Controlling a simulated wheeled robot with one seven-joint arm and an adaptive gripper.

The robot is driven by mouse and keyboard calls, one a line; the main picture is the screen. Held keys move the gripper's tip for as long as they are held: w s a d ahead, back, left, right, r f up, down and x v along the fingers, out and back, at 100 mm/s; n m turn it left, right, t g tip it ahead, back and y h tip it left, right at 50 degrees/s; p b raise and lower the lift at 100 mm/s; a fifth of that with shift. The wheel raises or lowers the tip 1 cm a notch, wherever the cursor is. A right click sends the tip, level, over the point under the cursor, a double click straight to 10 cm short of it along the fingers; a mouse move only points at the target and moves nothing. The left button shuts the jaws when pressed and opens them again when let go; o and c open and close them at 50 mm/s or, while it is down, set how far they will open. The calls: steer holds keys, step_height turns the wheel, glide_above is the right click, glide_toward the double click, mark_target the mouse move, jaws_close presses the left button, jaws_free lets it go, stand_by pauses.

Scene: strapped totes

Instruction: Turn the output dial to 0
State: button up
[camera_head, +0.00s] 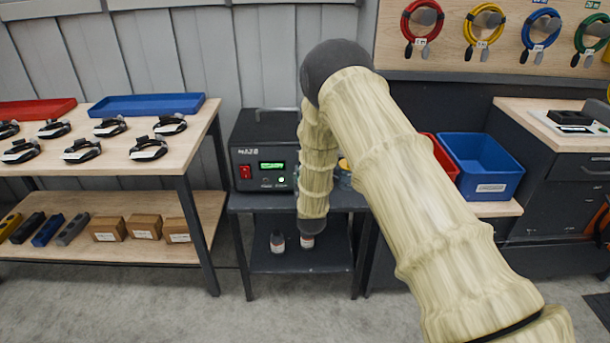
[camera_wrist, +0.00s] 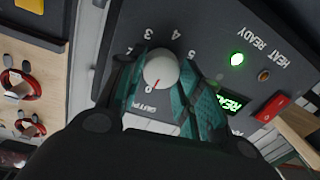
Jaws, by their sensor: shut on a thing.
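In the wrist view the output dial (camera_wrist: 161,69) is a round white knob on a dark panel that appears upside down. Its red pointer line is at the knob's lower edge, on the side of the OUTPUT label. In the head view the dark power unit (camera_head: 262,152) stands on a small stand, and my arm hides the dial and gripper.
The unit has a lit green display (camera_head: 272,165) and a red switch (camera_head: 245,171). A blue bin (camera_head: 482,165) stands right of my arm. Two small bottles sit on the stand's lower shelf (camera_head: 300,262).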

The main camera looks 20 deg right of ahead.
steer(key=shift+s+f+n, duration=0.1)
steer(key=shift+f+n, duration=0.1)
steer(key=shift+n, duration=0.2)
steer(key=o, duration=1)
steer(key=shift+o, duration=0.2)
steer(key=shift+r, duration=0.1)
steer(key=v, duration=1.2)
